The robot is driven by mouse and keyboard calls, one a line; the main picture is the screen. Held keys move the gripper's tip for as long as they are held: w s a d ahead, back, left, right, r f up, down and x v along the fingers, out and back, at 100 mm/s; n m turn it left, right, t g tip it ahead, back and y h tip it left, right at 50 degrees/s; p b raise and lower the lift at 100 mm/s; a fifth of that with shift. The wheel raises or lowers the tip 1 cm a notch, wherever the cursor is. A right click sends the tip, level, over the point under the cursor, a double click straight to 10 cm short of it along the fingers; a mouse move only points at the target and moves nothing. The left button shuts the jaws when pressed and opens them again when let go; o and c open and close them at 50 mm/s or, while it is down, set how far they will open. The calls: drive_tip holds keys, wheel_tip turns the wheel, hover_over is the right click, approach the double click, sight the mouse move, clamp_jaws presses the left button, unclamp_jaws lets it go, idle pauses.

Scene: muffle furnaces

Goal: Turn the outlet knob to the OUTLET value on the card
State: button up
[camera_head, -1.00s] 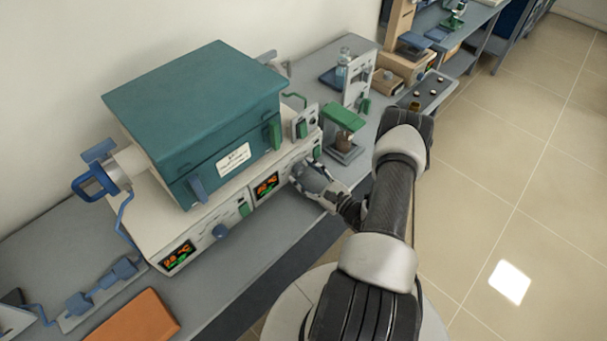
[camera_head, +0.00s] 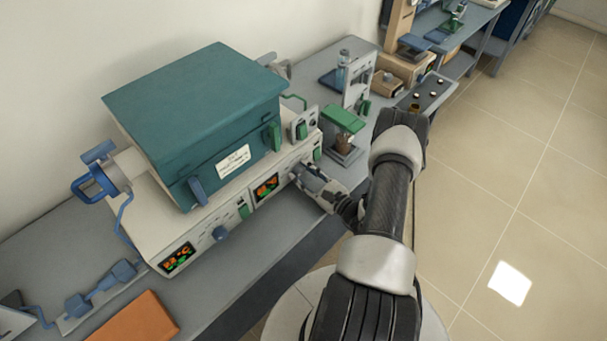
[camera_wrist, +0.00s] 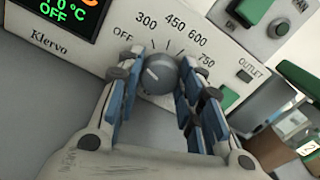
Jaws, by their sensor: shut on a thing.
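The outlet knob (camera_wrist: 160,75) is a round grey dial on the panel, with OFF, 300, 450, 600 and 750 printed around it. A pale line on its face seems to lean to the upper left, roughly between OFF and 300. My gripper (camera_wrist: 158,82) is shut on the knob, one blue-padded finger on each side. In the head view, my gripper (camera_head: 314,182) reaches the front panel from the right and hides the knob. A white card (camera_head: 233,158) is on the teal furnace front; its print is too small to read. The word OUTLET (camera_wrist: 251,72) is printed right of the dial.
A green-topped device (camera_head: 343,120) stands close right of my gripper. An orange block (camera_head: 135,318) lies at front left.

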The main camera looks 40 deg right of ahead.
drive_tip(key=shift+c, duration=0.5)
drive_tip(key=shift+m, duration=0.3)
drive_tip(key=m+b, duration=0.1)
drive_tip(key=m, duration=0.4)
drive_tip(key=shift+m, duration=0.3)
drive_tip(key=m, duration=0.5)
drive_tip(key=shift+m, duration=0.4)
drive_tip(key=o, duration=1.1)
drive_tip(key=shift+c, duration=0.2)
